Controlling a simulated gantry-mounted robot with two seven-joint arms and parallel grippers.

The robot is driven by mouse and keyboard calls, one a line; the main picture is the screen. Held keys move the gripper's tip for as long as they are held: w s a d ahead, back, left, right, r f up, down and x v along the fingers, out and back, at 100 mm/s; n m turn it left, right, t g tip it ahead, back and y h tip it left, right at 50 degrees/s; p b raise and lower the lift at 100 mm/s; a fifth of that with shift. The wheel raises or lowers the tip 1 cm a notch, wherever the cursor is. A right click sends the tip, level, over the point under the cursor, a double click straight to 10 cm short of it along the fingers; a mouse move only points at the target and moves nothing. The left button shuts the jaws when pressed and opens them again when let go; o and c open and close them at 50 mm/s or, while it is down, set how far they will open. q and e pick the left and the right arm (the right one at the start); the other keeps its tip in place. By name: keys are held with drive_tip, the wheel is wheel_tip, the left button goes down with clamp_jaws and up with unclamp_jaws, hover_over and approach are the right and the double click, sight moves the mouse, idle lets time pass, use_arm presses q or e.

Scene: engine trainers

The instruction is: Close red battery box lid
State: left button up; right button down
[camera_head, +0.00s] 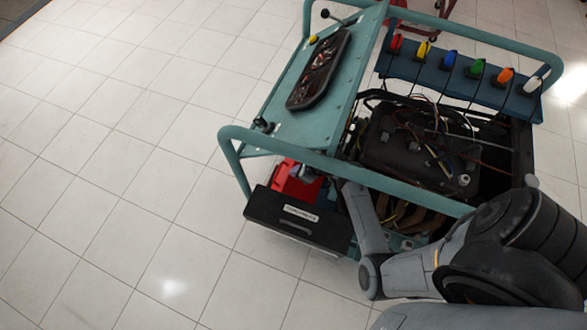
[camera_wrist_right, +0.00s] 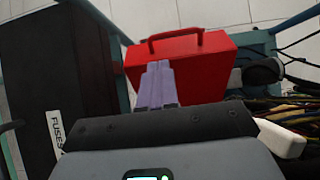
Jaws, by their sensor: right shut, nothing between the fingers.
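The red battery box (camera_head: 297,181) sits low in the engine trainer, behind the black fuse box and under the teal frame bar. In the right wrist view its red lid panel (camera_wrist_right: 205,72) shows a red carry handle along its upper edge. I cannot tell the lid's exact angle. My right gripper (camera_wrist_right: 157,72) is shut and empty, its fingers in front of the red panel. I cannot tell whether they touch it. In the head view this gripper (camera_head: 304,172) is partly hidden by the frame bar. My left gripper is not in view.
The black box labelled FUSES (camera_head: 296,220) stands close beside the red box. The teal tubular frame (camera_head: 345,168) crosses above. The engine and wires (camera_head: 425,150) lie to the right. A white block (camera_wrist_right: 281,139) shows in the wrist view. Tiled floor at left is clear.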

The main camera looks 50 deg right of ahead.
sight(276, 177)
drive_tip(key=b+x, duration=0.6)
drive_tip(key=x, duration=0.5)
drive_tip(key=shift+f+b, duration=0.2)
drive_tip(key=shift+b, duration=0.1)
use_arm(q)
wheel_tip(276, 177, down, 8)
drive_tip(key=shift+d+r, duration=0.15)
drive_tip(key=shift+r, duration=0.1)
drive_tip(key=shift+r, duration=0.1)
